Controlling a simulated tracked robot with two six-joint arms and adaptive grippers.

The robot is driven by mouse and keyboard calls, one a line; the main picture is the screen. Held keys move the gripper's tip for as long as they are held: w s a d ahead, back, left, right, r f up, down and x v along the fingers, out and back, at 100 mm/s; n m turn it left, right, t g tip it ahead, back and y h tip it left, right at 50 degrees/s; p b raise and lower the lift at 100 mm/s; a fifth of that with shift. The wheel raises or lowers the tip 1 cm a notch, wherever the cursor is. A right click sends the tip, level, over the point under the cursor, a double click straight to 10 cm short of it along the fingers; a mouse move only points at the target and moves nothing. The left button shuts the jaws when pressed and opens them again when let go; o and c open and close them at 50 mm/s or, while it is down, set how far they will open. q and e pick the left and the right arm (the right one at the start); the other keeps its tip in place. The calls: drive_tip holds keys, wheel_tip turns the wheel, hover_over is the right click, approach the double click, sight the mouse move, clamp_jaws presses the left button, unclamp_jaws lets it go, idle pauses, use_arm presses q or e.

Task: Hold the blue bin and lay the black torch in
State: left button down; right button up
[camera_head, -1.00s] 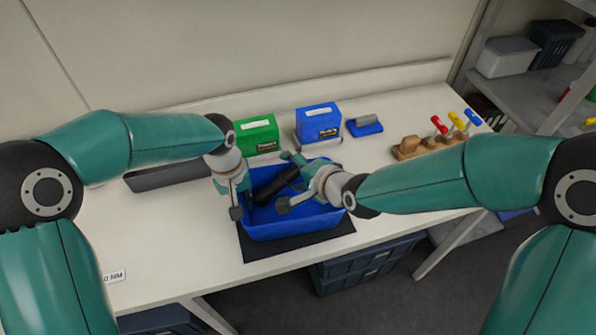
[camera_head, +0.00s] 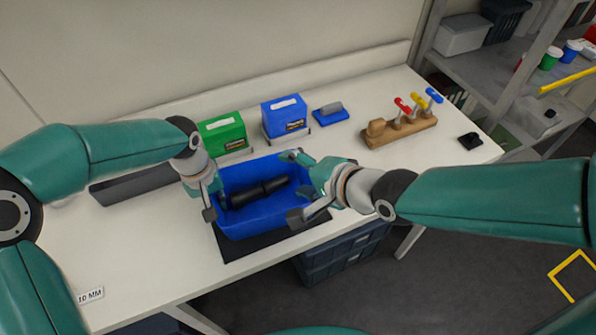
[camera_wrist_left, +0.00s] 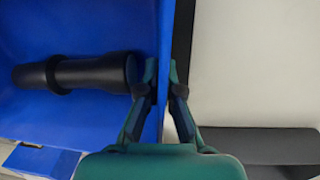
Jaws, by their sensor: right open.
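The blue bin (camera_head: 272,220) stands on a black mat (camera_head: 232,247) on the white bench. The black torch (camera_head: 258,191) lies inside the bin, along its length. It also shows in the left wrist view (camera_wrist_left: 85,73), with its near end close to the bin wall (camera_wrist_left: 161,100). My left gripper (camera_head: 212,199) has its fingers on both sides of the bin's left wall and grips it; the left wrist view shows the fingertips (camera_wrist_left: 163,72) on it. My right gripper (camera_head: 294,187) is open and empty over the bin's right part, apart from the torch.
A green box (camera_head: 222,136), a blue box (camera_head: 284,118) and a small blue holder (camera_head: 331,112) stand behind the bin. A wooden rack (camera_head: 400,130) with coloured-handled tools is at the right. A dark tray (camera_head: 130,186) lies left.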

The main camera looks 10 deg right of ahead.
idle(0.3)
use_arm(q)
drive_tip(key=c, duration=1.2)
unclamp_jaws()
drive_tip(key=shift+c, duration=0.2)
